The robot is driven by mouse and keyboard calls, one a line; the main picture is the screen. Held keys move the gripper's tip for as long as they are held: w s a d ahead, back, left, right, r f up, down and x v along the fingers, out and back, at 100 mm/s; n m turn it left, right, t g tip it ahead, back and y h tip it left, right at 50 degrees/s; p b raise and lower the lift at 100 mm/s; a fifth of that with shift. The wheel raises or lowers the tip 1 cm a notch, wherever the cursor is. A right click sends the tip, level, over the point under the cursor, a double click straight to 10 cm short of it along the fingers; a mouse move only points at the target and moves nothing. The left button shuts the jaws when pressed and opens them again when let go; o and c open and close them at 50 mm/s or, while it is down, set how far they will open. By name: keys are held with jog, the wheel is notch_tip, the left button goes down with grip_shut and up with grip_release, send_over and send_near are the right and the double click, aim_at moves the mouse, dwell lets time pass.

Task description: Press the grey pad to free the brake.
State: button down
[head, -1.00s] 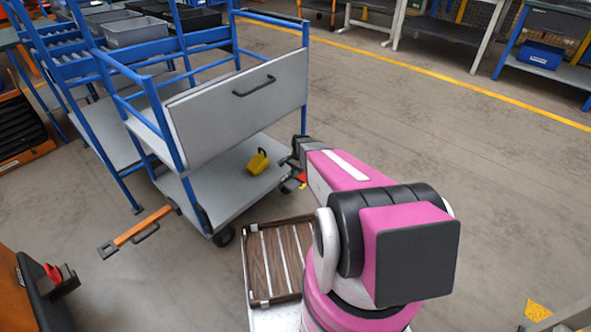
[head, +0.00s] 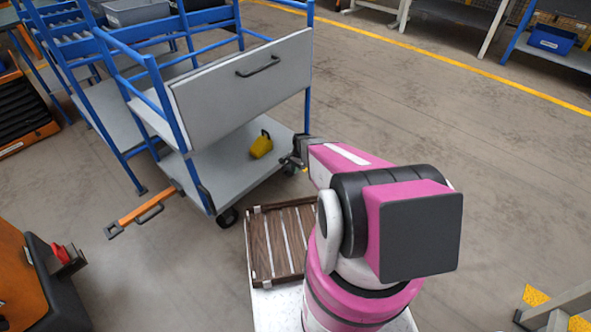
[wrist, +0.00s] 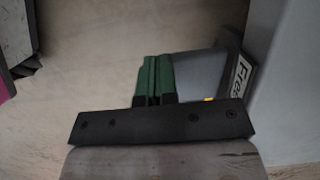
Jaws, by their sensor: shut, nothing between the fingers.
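My gripper's green fingers (wrist: 153,62) are shut together and empty, at the pad's left edge in the picture. I cannot tell whether they touch it. A small yellow bit (wrist: 208,99) shows just above the black gripper body. In the head view my gripper (head: 289,161) is low beside the right corner of the blue-framed cart (head: 240,90). The pad cannot be made out there.
A yellow block (head: 261,146) lies on the cart's lower deck (head: 215,178). An orange tow bar (head: 142,209) sticks out at the left. A slatted wooden tray (head: 277,245) is in front of my arm. Open floor (head: 480,150) lies to the right.

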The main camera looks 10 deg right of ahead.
jog(key=shift+s, duration=0.1)
jog(key=shift+s+a+f+t+h, duration=0.2)
jog(key=shift+a+f+t+h, duration=0.15)
jog(key=shift+f, duration=0.45)
jog(key=shift+s+a+f+t+h, duration=0.2)
jog(key=shift+f+h, duration=0.25)
jog(key=shift+f, duration=0.3)
jog(key=shift+s+a+f+t+h, duration=0.15)
jog(key=shift+a+f+t+h, duration=0.2)
jog(key=shift+f, duration=0.75)
notch_tip(320, 180, up, 15)
jog(key=s+a, duration=0.2)
jog(key=shift+a+f, duration=0.15)
jog(key=shift+a, duration=0.2)
